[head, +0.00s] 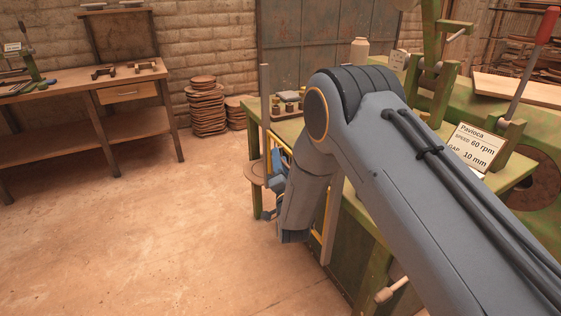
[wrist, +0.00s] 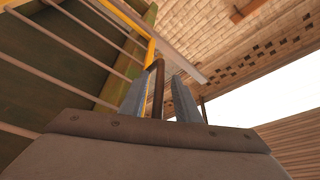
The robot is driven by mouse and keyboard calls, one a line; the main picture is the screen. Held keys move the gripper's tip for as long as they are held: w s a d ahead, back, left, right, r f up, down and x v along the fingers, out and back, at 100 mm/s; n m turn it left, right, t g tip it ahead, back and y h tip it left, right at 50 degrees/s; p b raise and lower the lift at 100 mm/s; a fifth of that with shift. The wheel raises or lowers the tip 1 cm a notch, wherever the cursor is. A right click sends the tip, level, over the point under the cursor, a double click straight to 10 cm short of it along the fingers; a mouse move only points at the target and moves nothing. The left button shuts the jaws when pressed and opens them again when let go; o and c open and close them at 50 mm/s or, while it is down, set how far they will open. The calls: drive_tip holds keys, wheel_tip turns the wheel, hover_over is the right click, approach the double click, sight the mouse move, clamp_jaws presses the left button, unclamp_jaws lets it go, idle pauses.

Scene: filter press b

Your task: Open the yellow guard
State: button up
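The yellow guard (wrist: 151,48) is a yellow frame with pale parallel bars, at the upper left of the wrist view. In the head view only thin yellow parts of the guard (head: 268,142) show beside my arm, at the end of the green machine. A dark brown bar-like handle (wrist: 158,92) stands at the guard's edge. My gripper (wrist: 165,80) has its two fingers apart, one on each side of the handle. The handle is nearer the left finger, with a gap on the right. In the head view my gripper (head: 271,185) is mostly hidden by my arm.
The green machine (head: 372,262) stands at the right, with a speed sign (head: 477,147) and a red-handled lever (head: 530,65). A wooden workbench (head: 115,83) stands at the back left. Stacked round discs (head: 207,108) are by the wall. The floor at left is clear.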

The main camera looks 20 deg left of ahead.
drive_tip(key=v, duration=0.7)
drive_tip(key=shift+s+d+b, duration=0.25)
drive_tip(key=shift+s+b, duration=0.05)
drive_tip(key=shift+s, duration=0.05)
